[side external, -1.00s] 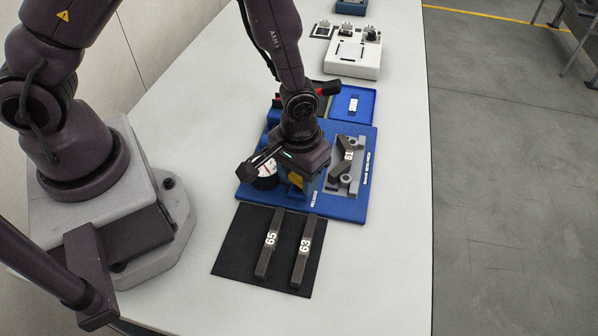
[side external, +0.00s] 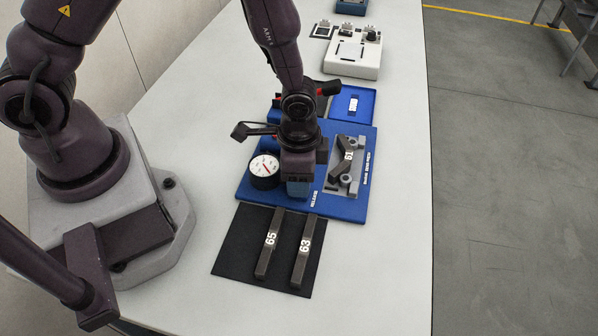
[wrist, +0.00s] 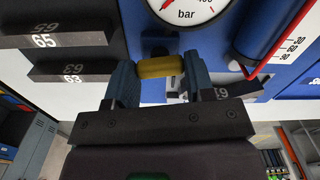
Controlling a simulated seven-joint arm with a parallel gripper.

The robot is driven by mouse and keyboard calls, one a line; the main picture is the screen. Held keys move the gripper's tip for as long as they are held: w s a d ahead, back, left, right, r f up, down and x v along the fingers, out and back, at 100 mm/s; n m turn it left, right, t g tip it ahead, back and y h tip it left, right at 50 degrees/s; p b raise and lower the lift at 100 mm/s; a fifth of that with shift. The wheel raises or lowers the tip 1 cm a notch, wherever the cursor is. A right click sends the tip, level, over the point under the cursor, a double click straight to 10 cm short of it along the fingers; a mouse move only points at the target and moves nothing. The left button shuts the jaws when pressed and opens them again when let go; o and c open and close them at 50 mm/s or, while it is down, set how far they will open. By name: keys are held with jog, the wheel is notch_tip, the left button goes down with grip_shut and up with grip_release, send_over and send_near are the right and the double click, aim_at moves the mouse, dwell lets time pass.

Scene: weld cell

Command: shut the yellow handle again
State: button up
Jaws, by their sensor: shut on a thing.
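The yellow handle (wrist: 164,67) shows in the wrist view as a short bar lying across between the two blue fingers of my gripper (wrist: 158,74). The fingers are shut on it, one at each end. In the side view my gripper (side external: 299,187) is low over the blue base plate (side external: 343,209), to the right of a round white gauge (side external: 264,167). The handle is hidden there behind my gripper. The gauge, marked bar, also shows at the top of the wrist view (wrist: 185,8). How far the handle is turned cannot be told.
Bars marked 65 (side external: 268,252) and 63 (side external: 303,262) lie on a black mat (side external: 236,246) in front of the plate. A part marked 61 (side external: 346,160) sits in a grey fixture on the plate's right. A blue tray (side external: 367,101) and white box (side external: 350,58) stand behind.

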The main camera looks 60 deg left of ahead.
jog(key=shift+m, duration=1.1)
jog(key=o, duration=0.6)
jog(key=shift+o, duration=0.2)
jog(key=shift+r, duration=0.15)
notch_tip(320, 180, up, 13)
